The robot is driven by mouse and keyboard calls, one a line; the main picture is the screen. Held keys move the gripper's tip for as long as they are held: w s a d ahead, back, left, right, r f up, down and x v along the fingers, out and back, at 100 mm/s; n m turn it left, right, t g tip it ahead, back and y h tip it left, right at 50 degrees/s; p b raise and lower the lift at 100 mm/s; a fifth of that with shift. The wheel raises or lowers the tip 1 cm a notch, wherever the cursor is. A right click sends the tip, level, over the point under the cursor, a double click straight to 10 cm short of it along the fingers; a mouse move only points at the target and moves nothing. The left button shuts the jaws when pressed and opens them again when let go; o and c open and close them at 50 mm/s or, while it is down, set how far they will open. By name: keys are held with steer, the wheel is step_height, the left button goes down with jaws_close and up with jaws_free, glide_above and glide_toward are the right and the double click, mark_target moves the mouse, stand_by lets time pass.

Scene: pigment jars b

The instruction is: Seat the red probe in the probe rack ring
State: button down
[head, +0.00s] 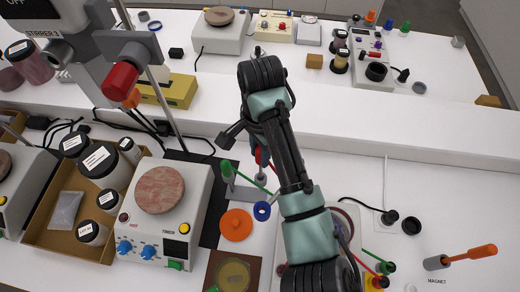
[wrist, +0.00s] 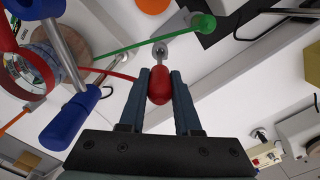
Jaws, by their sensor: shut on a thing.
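My gripper (wrist: 160,75) is shut on the red probe (wrist: 159,86), whose rounded red handle sits between the two dark fingers in the wrist view. A small grey metal part (wrist: 160,50) shows just beyond the handle; I cannot tell if it is the probe's tip or the rack ring. In the head view a bit of the red probe (head: 258,156) shows below my arm, over the grey probe rack (head: 240,188). A green probe (head: 226,168) is at the rack's left end. My arm hides part of the rack, and whether the red probe is seated is unclear.
A stirrer hotplate (head: 158,188) stands left of the rack. An orange disc (head: 236,224) and a blue ring (head: 262,211) lie in front. A tray of jars (head: 45,235) is farther left.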

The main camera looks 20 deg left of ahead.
mark_target(260, 178)
steer(key=shift+f+b, duration=2.3)
steer(key=shift+f, duration=2.3)
steer(key=c, duration=0.5)
jaws_free()
step_height(260, 178, up, 13)
steer(key=p, duration=0.3)
steer(key=shift+p, duration=0.35)
